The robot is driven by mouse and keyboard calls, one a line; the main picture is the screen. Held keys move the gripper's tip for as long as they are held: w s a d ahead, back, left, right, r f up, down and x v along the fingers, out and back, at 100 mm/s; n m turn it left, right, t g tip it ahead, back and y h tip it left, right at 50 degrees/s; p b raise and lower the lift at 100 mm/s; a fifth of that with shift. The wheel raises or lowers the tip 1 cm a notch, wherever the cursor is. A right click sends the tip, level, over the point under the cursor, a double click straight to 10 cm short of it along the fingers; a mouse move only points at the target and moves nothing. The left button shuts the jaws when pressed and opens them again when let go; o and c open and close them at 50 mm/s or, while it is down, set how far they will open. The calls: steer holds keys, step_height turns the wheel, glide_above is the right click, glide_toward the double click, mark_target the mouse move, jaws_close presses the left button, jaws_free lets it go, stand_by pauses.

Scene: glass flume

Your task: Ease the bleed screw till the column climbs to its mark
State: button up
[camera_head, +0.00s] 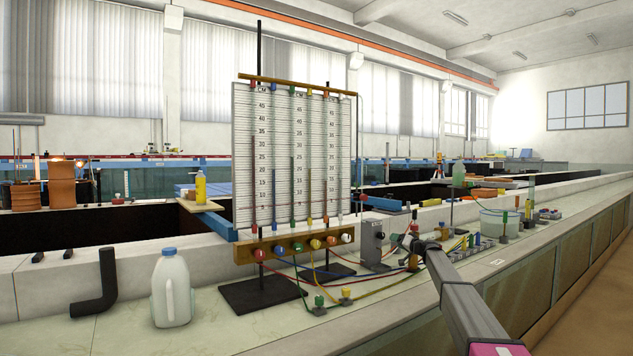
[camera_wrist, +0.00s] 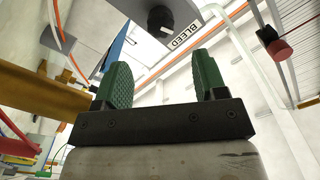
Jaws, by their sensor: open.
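The manometer board (camera_head: 295,150) stands upright with several coloured columns at differing heights. I cannot make out the mark. A wooden manifold (camera_head: 243,255) with coloured knobs runs below it. A grey bleed block (camera_head: 369,246) stands to its right, with tubes nearby. In the wrist view a BLEED label (camera_wrist: 186,35) shows beside a dark round screw head (camera_wrist: 160,17). My gripper (camera_wrist: 163,66) is open and empty, its green fingers either side of the screw's line, the screw beyond the tips. In the head view my gripper (camera_head: 398,240) is just right of the block, its fingers hard to make out.
Coloured tubes loop over the bench around small fittings (camera_head: 319,303). A white jug (camera_head: 171,290) and a black elbow pipe (camera_head: 96,284) stand at the left. A clear tub (camera_head: 499,222) and small parts lie right of my arm. The pale bench front is partly clear.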

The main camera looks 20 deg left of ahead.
mark_target(383, 237)
steer(key=shift+w+a, duration=0.15)
stand_by(0.4)
steer(key=x, duration=1)
steer(key=shift+w+a, duration=0.2)
steer(key=c, duration=0.9)
